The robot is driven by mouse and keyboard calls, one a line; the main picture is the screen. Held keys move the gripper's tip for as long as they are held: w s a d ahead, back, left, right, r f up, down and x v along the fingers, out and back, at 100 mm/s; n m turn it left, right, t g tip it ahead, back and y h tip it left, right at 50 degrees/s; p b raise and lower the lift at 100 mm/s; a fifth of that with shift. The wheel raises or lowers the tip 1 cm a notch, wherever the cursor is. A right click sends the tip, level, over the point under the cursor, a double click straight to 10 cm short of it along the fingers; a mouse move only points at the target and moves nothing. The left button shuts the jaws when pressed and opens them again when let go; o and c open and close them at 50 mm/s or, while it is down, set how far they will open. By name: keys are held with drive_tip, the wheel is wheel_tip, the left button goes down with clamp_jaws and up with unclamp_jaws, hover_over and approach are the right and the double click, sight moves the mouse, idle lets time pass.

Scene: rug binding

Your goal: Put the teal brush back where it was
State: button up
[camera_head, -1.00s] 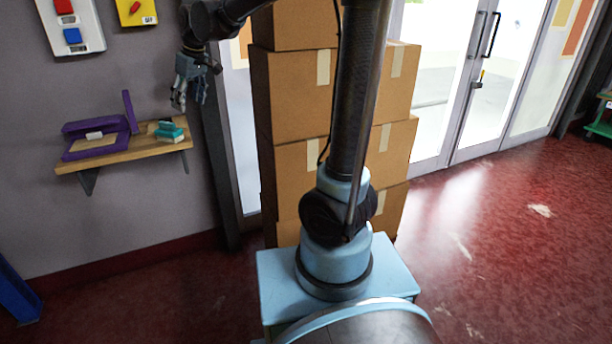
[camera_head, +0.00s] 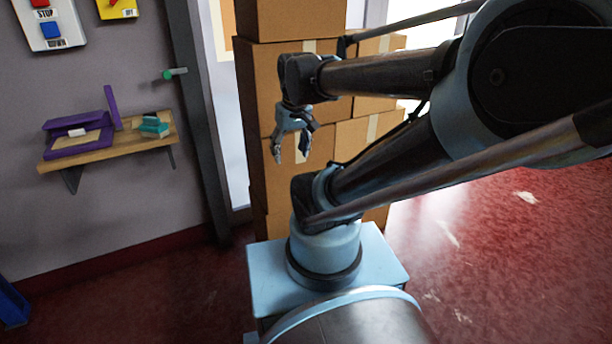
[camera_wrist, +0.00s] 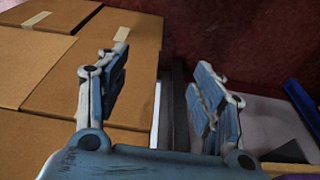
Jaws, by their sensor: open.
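A teal object (camera_head: 153,125), which looks like the teal brush, lies at the right end of a small wooden wall shelf (camera_head: 108,152). Its fine shape is too small to make out. My gripper (camera_head: 291,150) hangs fingers down in front of the cardboard boxes, well right of the shelf and apart from it. In the wrist view my gripper (camera_wrist: 160,80) has its two blue-grey fingers spread, with nothing between them. The teal object does not show in the wrist view.
A purple open case (camera_head: 75,147) with a white block sits on the shelf's left. A green-tipped knob (camera_head: 168,75) juts out above the shelf. Stacked cardboard boxes (camera_head: 262,80) stand behind my gripper. A dark post (camera_head: 200,110) separates shelf and boxes. Red floor lies open at right.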

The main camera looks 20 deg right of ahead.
drive_tip(key=s+d+f+m, duration=0.2)
drive_tip(key=s+d+f, duration=0.1)
drive_tip(key=s+f, duration=0.2)
drive_tip(key=shift+s+d+f+h, duration=0.2)
drive_tip(key=shift+s+f+h, duration=0.1)
drive_tip(key=shift+s+f, duration=0.15)
drive_tip(key=shift+w+f, duration=0.15)
drive_tip(key=shift+w, duration=0.25)
idle(1.6)
